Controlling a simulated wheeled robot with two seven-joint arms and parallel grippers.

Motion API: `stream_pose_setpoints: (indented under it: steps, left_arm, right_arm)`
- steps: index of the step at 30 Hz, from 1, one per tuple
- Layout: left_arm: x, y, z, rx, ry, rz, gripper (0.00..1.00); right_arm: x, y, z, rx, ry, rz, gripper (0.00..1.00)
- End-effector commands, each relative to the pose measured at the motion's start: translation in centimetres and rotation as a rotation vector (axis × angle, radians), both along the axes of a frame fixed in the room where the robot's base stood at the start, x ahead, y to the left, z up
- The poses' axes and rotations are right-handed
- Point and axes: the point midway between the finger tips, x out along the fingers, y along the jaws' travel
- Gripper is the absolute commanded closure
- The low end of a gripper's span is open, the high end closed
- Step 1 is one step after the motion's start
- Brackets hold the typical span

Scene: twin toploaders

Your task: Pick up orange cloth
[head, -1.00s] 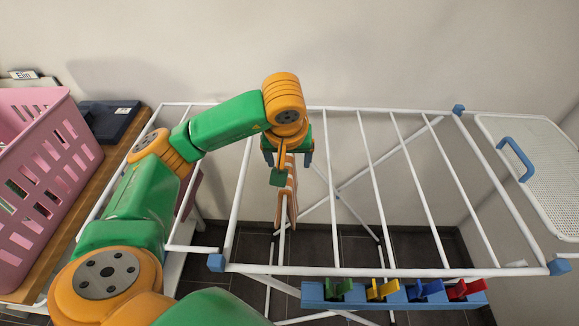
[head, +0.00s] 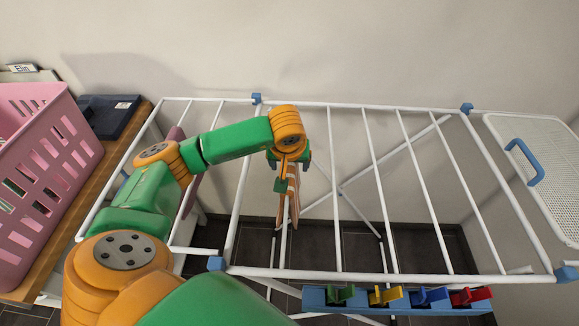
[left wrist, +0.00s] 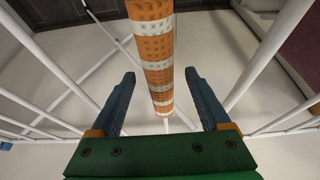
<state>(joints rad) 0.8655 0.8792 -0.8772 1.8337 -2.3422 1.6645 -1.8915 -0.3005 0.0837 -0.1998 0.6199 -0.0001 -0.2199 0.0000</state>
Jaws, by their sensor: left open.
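The orange cloth (head: 290,192) has orange and white stripes and hangs over a bar of the white drying rack (head: 340,215). In the left wrist view the cloth (left wrist: 153,48) runs lengthwise from the top edge down to between the finger tips. My left gripper (left wrist: 163,100) is open, with one blue finger on each side of the cloth and a gap on both sides. In the head view my left gripper (head: 288,162) is over the rack at the upper end of the cloth, partly hiding it. My right gripper is not in view.
A pink basket (head: 40,180) stands on a wooden surface (head: 112,165) at the left. A blue strip with coloured clothespins (head: 385,297) lies along the rack's front edge. A perforated white board with a blue handle (head: 525,163) is at the right. Rack bars surround the cloth.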

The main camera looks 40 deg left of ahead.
Motion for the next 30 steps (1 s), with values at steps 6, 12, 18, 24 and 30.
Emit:
stream_pose_setpoints:
  steps: [6, 12, 18, 24, 30]
  left_arm:
    - [-0.01, 0.01, -0.27, 0.0, 0.0, 0.0, 0.2]
    - [0.0, 0.0, -0.47, 0.0, 0.0, 0.0, 0.2]
    - [0.0, 0.0, -0.46, 0.0, 0.0, 0.001, 0.2]
    - [0.0, 0.0, -0.46, 0.0, 0.0, 0.001, 0.47]
    - [-0.02, 0.0, -0.46, 0.0, 0.0, 0.001, 1.0]
  right_arm:
    - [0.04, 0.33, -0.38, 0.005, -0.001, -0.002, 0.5]
    - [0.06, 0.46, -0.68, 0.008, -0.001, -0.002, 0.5]
    - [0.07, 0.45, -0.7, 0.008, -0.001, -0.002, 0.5]
    - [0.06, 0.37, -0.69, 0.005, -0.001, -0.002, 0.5]
    - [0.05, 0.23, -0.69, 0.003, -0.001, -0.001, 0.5]
